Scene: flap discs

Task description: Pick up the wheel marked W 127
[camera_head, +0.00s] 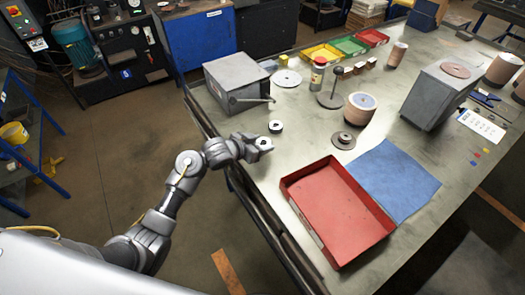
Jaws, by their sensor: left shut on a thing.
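My left gripper (263,146) reaches in from the left over the near left edge of the bench. It is shut on a small pale wheel-like disc (266,143), which the fingers partly hide. Another small wheel (276,126), pale with a dark middle, lies on the bench just beyond the gripper. A larger flat pale disc (287,78) lies farther back beside the grey box. No marking such as W 127 can be read on any of them. My right gripper is not in view.
An empty red tray (335,238) and a blue mat (395,180) lie to the right. A grey box with a lever (237,82) stands behind the gripper. A disc stack (359,108), a spindle stand (331,98) and a grey machine (437,95) stand farther right.

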